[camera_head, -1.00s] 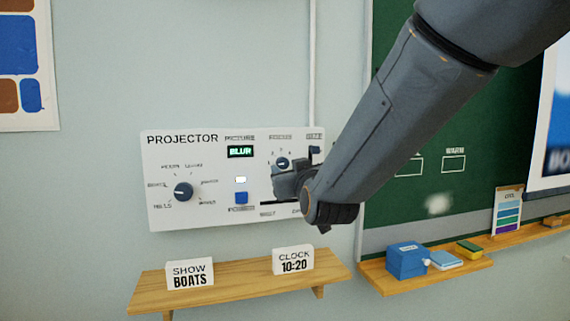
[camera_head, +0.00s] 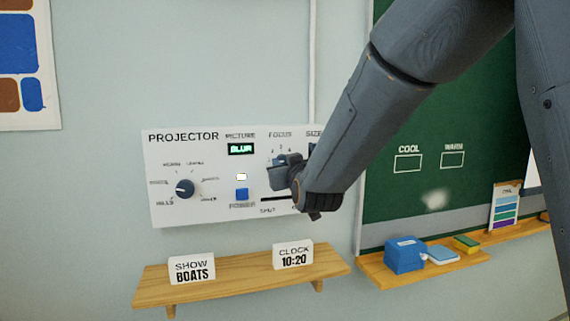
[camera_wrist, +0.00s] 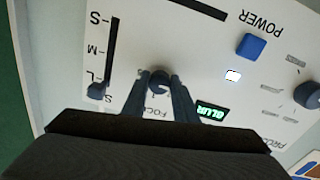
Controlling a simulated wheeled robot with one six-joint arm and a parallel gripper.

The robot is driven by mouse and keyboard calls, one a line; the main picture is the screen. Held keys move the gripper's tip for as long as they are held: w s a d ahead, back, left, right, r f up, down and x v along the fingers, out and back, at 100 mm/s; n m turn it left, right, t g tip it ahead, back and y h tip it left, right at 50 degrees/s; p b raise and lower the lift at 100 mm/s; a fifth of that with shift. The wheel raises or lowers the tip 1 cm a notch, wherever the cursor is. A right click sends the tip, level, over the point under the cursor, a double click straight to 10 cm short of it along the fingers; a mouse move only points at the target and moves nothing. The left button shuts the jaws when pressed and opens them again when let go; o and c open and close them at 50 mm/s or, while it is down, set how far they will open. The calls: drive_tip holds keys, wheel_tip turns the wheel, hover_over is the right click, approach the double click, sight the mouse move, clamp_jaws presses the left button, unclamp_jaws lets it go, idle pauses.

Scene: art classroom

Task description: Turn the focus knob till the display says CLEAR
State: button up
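The white projector panel (camera_head: 215,212) hangs on the wall. Its small display (camera_head: 241,149) reads BLUR in green; it also shows upside down in the wrist view (camera_wrist: 211,112). The focus knob (camera_wrist: 158,83) is a small dark round knob under the FOCUS label. My gripper (camera_wrist: 159,78) is at the knob, with one finger on each side of it. The fingers are apart, and I see no clear contact with the knob. In the head view my gripper (camera_head: 281,174) hides most of the knob and its pointer.
A picture dial (camera_head: 185,188), a blue power button (camera_head: 241,194) and a dark slider slot (camera_wrist: 110,45) with its handle (camera_wrist: 96,90) share the panel. A wooden shelf (camera_head: 230,281) with two signs is below. A chalkboard (camera_head: 430,195) and its ledge are at the right.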

drive_tip(key=shift+c, duration=0.9)
drive_tip(key=shift+f+m+b, duration=0.1)
drive_tip(key=shift+m+b, duration=0.2)
drive_tip(key=shift+b, duration=0.2)
drive_tip(key=m+b, duration=0.8)
drive_tip(key=shift+b, duration=0.35)
drive_tip(key=shift+a, duration=0.1)
drive_tip(key=o, duration=1.1)
drive_tip(key=shift+c, duration=0.2)
drive_tip(key=shift+s, duration=0.15)
